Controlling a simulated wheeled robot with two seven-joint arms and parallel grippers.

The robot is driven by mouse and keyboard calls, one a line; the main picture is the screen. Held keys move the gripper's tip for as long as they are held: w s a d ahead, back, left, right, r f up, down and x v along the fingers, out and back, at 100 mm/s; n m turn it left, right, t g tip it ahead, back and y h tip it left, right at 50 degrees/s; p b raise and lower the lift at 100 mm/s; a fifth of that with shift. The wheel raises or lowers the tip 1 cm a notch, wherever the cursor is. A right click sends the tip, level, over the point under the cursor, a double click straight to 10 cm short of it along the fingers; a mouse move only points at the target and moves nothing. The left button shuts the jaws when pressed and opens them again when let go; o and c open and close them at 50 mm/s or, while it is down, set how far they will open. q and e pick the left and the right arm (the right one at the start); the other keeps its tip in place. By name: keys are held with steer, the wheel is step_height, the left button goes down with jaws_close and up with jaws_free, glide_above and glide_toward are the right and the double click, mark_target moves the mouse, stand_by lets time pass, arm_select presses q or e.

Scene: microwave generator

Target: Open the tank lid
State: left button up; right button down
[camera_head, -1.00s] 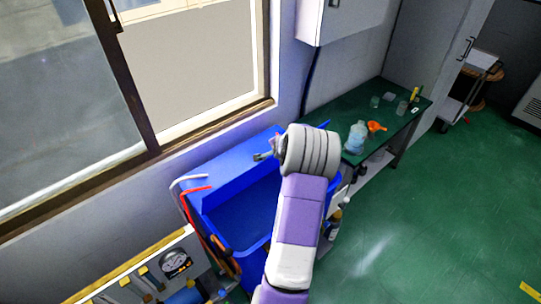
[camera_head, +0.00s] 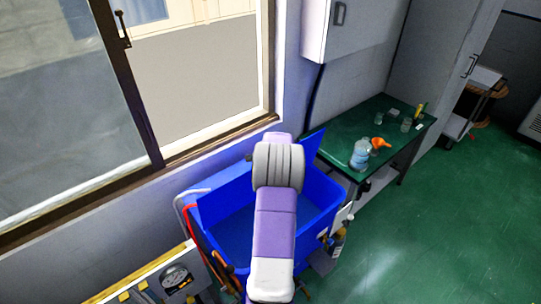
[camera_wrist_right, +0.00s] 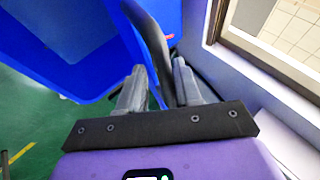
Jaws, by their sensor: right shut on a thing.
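The blue tank (camera_head: 228,228) stands below the window, its top open so that its inside shows. A raised blue panel (camera_head: 312,148), which looks like part of the lid, rises at its back right. In the head view my right arm reaches across the tank and hides its own gripper and part of the rim. In the right wrist view my right gripper (camera_wrist_right: 158,82) is shut on a dark curved bar, seemingly the lid handle (camera_wrist_right: 148,28). A large blue panel (camera_wrist_right: 75,40) fills the upper left there. My left gripper is not in view.
A green bench (camera_head: 345,130) at the right holds a blue bottle (camera_head: 360,154), an orange funnel (camera_head: 380,143) and small glassware. The window sill (camera_head: 222,130) and wall stand close behind the tank. A gauge panel (camera_head: 176,277) is at lower left.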

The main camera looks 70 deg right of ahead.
steer(key=shift+w+f, duration=0.1)
steer(key=shift+w, duration=0.25)
steer(key=c, duration=1.2)
jaws_free()
steer(key=shift+o, duration=0.2)
steer(key=shift+d+f, duration=0.15)
steer(key=shift+s, duration=0.1)
steer(key=shift+r, duration=0.25)
steer(key=v, duration=0.7)
steer(key=shift+a, duration=0.2)
